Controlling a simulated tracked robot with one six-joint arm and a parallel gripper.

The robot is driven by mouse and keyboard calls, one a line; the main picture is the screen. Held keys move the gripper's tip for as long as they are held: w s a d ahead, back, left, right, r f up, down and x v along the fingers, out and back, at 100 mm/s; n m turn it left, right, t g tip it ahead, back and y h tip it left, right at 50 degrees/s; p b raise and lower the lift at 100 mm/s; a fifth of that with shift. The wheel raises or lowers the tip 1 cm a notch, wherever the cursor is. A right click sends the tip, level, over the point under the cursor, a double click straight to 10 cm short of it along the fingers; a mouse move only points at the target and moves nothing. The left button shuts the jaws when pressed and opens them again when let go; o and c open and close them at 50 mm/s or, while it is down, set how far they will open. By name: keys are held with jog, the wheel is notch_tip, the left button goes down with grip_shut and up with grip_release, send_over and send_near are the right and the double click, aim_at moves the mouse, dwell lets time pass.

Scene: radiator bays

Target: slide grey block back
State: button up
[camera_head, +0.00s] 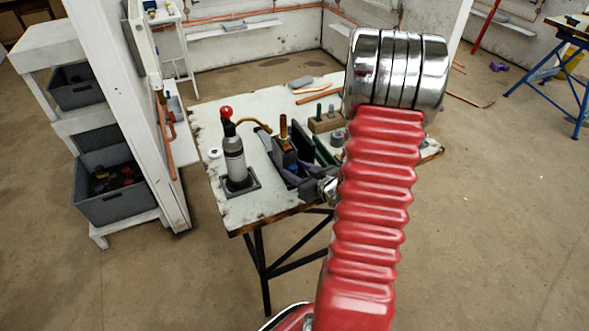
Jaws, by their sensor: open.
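A small grey block (300,82) lies flat near the far edge of the worn white workbench (228,205). It sits just behind an orange-brown strip. My red ribbed arm with its silver joint crosses the right part of the bench. My gripper (309,188) shows only in part, left of the arm, low over the near part of the bench. It is open, well nearer to me than the grey block and apart from it. The arm hides the rest of the gripper, and I cannot tell whether it touches the dark tray beside it.
A grey bottle with a red knob (234,155) stands in a dark holder at the bench's left. A dark tray of tools (288,165) fills the middle. A wooden block with green pegs (325,122) stands behind it. White shelving (60,50) is left of the bench.

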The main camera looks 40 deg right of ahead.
jog(key=shift+c, duration=0.3)
grip_shut()
dwell(0.3)
